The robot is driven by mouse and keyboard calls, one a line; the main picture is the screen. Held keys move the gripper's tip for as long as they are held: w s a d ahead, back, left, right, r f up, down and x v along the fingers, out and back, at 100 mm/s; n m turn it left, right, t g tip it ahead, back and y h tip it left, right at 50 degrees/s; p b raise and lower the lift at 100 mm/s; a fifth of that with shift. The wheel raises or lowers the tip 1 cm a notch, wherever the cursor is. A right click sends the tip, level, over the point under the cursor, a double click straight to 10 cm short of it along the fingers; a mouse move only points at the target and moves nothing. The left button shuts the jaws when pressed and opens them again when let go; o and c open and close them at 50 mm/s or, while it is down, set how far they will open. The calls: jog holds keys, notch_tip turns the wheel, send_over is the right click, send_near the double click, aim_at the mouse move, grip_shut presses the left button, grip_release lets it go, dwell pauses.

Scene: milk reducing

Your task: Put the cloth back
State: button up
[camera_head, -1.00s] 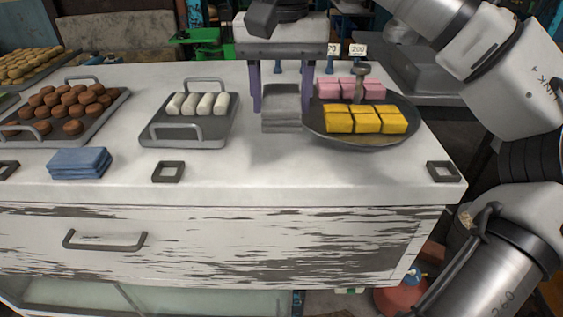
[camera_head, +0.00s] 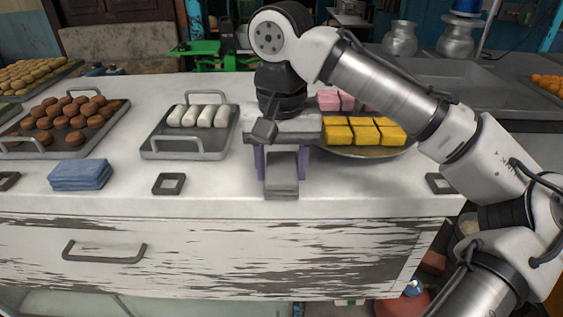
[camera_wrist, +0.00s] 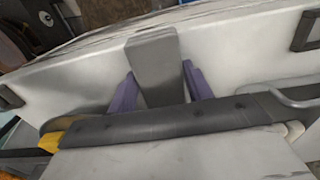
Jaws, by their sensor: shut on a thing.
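A grey folded cloth (camera_head: 282,180) is between the purple fingers of my gripper (camera_head: 282,165), over the front part of the counter in the head view. In the wrist view the grey cloth (camera_wrist: 155,62) sticks out between the two fingers (camera_wrist: 160,88), above the white counter. My gripper is shut on it. I cannot tell whether its lower end touches the counter. A second, blue folded cloth (camera_head: 80,174) lies on the counter at the front left, apart from my gripper.
A tray of white rolls (camera_head: 152,149) stands left of my gripper, and a tray of brown balls (camera_head: 118,125) further left. A pan (camera_head: 365,152) with yellow blocks is behind right, partly hidden by my arm. Dark square frames (camera_head: 168,184) lie along the front edge (camera_head: 230,209).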

aim_at(282, 167)
jog(key=o, duration=0.9)
notch_tip(282, 167, up, 12)
jog(key=shift+r, duration=0.1)
